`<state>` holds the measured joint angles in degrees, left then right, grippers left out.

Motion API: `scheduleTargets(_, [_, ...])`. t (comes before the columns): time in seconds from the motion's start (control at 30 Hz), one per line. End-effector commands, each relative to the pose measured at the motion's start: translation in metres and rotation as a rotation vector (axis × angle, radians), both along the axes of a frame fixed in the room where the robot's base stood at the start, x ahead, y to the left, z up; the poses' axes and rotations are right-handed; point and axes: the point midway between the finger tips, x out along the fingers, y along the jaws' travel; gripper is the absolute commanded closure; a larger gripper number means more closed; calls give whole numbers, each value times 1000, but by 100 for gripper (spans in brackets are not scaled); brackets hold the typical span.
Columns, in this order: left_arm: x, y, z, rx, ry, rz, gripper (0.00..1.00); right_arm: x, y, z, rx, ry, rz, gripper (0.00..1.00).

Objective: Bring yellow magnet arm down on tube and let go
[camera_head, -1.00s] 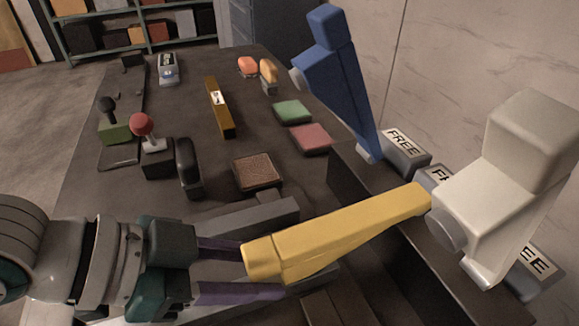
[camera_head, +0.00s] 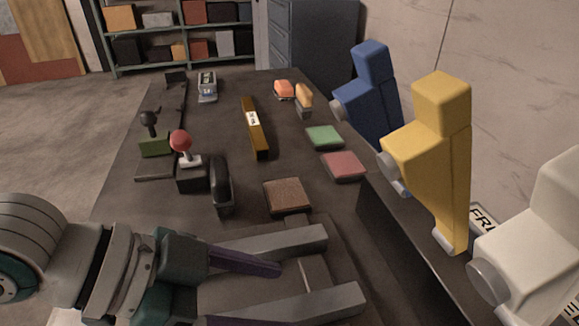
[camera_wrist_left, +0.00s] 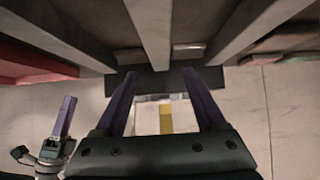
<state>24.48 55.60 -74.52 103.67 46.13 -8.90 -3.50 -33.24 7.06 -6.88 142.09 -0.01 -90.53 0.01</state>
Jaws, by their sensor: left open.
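The yellow magnet arm (camera_head: 428,160) stands raised, between the blue arm and the white arm at the right side of the table. My left gripper (camera_head: 265,292) is open and empty at the lower middle, over the grey rails and well left of the yellow arm, not touching it. Its two purple fingers also show in the left wrist view (camera_wrist_left: 163,100). No thing is clearly recognisable as the tube; a brass bar with a white label (camera_head: 255,130) lies on the table. Part of my right gripper (camera_wrist_left: 62,125) shows at the lower left of the wrist view.
The blue arm (camera_head: 368,105) and white arm (camera_head: 540,235) stand raised beside the yellow one. Grey rails (camera_head: 315,295) lie near my left gripper. A red-knobbed lever (camera_head: 183,145), a brown pad (camera_head: 287,195) and green (camera_head: 324,137) and pink pads (camera_head: 343,166) are on the table.

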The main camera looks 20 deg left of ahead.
Motion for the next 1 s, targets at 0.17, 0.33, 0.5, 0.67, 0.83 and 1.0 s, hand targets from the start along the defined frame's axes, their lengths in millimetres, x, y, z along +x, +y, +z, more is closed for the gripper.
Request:
scheduleTargets(0.17, [-16,25,23,5,0,0,28,0,0,5,0,0,0,50])
scheduleTargets(0.33, [-28,43,38,4,-1,-1,28,0,0,4,1,0,0,50])
scheduleTargets(0.5, [-34,52,47,3,-1,0,28,0,0,4,1,0,-1,50])
scheduleTargets(0.67, [-36,53,49,1,1,0,28,0,0,4,1,0,-1,50])
scheduleTargets(0.83, [-36,53,49,1,1,0,28,0,1,4,3,-1,-1,50])
scheduleTargets(1.0, [-36,53,48,1,1,0,28,0,1,4,4,0,-3,50])
